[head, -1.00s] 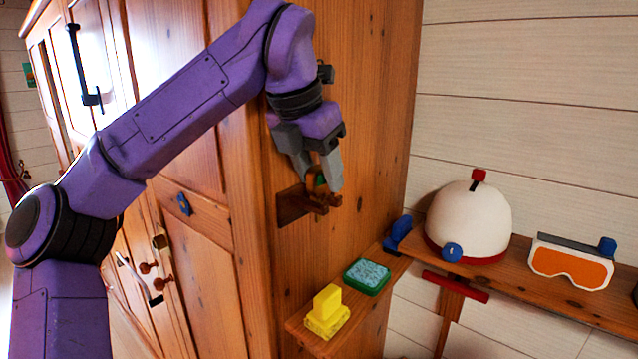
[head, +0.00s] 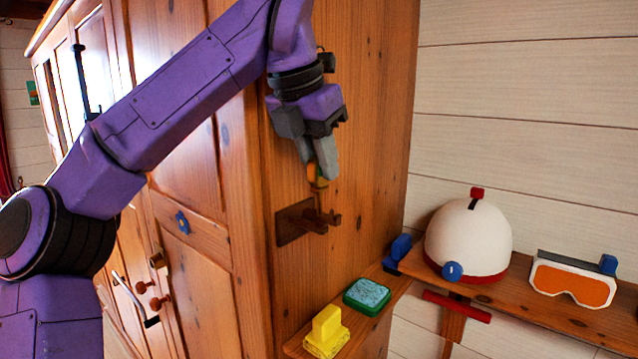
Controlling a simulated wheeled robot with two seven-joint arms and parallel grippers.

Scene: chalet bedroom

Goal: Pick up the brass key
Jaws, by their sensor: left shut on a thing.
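My left gripper (head: 317,164) is shut on the brass key (head: 318,183) in the head view. The key is small and yellow-brown, and the fingers hide most of it. A little green shows near its top. Its lower end shows just below the fingertips, close above a dark wooden peg holder (head: 293,225) on the wardrobe's side. I cannot tell whether the key still touches the peg. My right gripper is not in view.
Below is a wooden shelf (head: 385,290) with a yellow block (head: 325,332) and a green-edged box (head: 367,297). On the right shelf are a white helmet (head: 467,240) and orange goggles (head: 572,284). The wardrobe side (head: 365,90) stands close behind the gripper.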

